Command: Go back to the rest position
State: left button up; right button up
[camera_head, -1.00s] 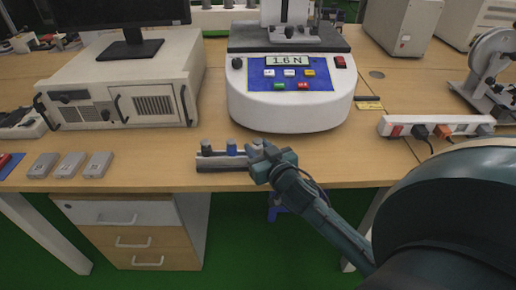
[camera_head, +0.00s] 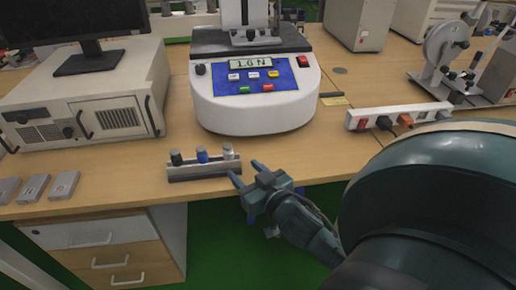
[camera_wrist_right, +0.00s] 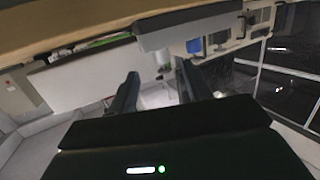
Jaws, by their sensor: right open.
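My right gripper (camera_head: 247,172) is in front of the table's front edge in the head view, just right of a small rack (camera_head: 204,170). Its fingers are apart with nothing between them. The right wrist view shows the two open fingers (camera_wrist_right: 155,88) below the table's edge. The rack holds a black, a blue and a grey-white knobbed piece, all upright, and stands apart from the gripper. My left gripper does not show.
A wooden table (camera_head: 330,150) carries a white testing machine (camera_head: 252,105) reading about 1.6 N, a computer case (camera_head: 85,95), a power strip (camera_head: 398,116) and small grey blocks (camera_head: 35,188). Drawers (camera_head: 110,255) stand beneath. Green floor lies open in front.

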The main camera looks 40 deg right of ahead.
jog(key=shift+d+v, duration=0.15)
jog(key=shift+v, duration=0.9)
jog(key=shift+d+v, duration=0.1)
jog(key=shift+v, duration=0.95)
jog(key=shift+r, duration=0.15)
